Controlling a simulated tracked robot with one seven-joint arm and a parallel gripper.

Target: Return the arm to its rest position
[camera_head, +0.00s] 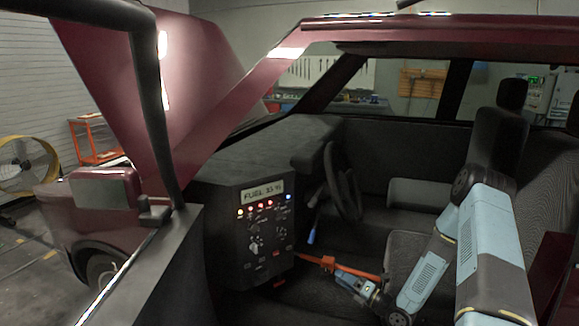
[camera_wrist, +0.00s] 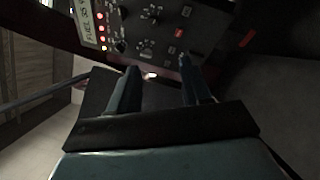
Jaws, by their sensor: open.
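My gripper (camera_wrist: 158,64) is open in the wrist view. Its two dark fingers are apart, with nothing visible between them. They point toward the control panel (camera_wrist: 150,22) with its knobs and red lights. In the head view my blue arm reaches in from the right over the seats and bends down toward the middle of the cabin. Its end is low, to the right of the control panel (camera_head: 262,228), which has a "FUEL" display. The fingertips are hard to make out there. No contact between fingers and panel can be seen.
A steering wheel (camera_head: 342,182) stands behind the panel. Seats (camera_head: 410,255) are around and below the arm. The red car's door frame (camera_head: 165,110) and roof edge (camera_head: 430,28) bound the opening. A yellow fan (camera_head: 27,165) stands far left.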

